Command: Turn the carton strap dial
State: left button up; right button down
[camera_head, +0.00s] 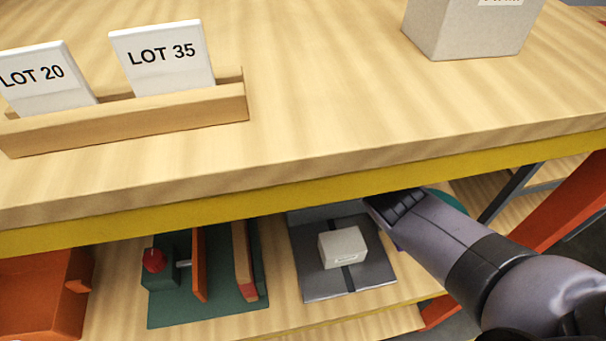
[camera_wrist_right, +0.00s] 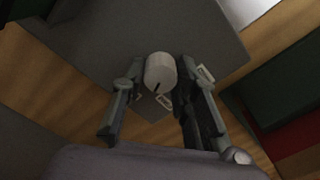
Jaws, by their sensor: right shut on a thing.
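The white round dial (camera_wrist_right: 160,70), with a dark line on its face, sits on a grey housing (camera_wrist_right: 110,35) in the right wrist view. My right gripper (camera_wrist_right: 161,76) has its fingers on either side of the dial and is shut on it. In the head view my right arm reaches under the tabletop, and its hand (camera_head: 395,208) is partly hidden by the table edge. A pale carton (camera_head: 343,247) with a dark strap lies on a grey plate (camera_head: 320,286) on the lower shelf. The dial is hidden in the head view. My left gripper is not in view.
The wooden tabletop (camera_head: 330,80) with its yellow edge hangs above the shelf. A green fixture (camera_head: 190,312) with a red knob (camera_head: 154,260) and an orange bin (camera_head: 35,295) stand left of the plate. LOT cards in a wooden holder (camera_head: 130,120) and a grey box (camera_head: 465,30) stand on top.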

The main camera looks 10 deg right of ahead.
jog(key=shift+r+m+p, duration=0.1)
jog(key=shift+m+p, duration=0.55)
jog(key=shift+m, duration=1.65)
jog(key=shift+w, duration=0.1)
jog(key=c, duration=1.2)
grip_release()
jog(key=shift+c, duration=0.2)
notch_tip(320, 180, up, 12)
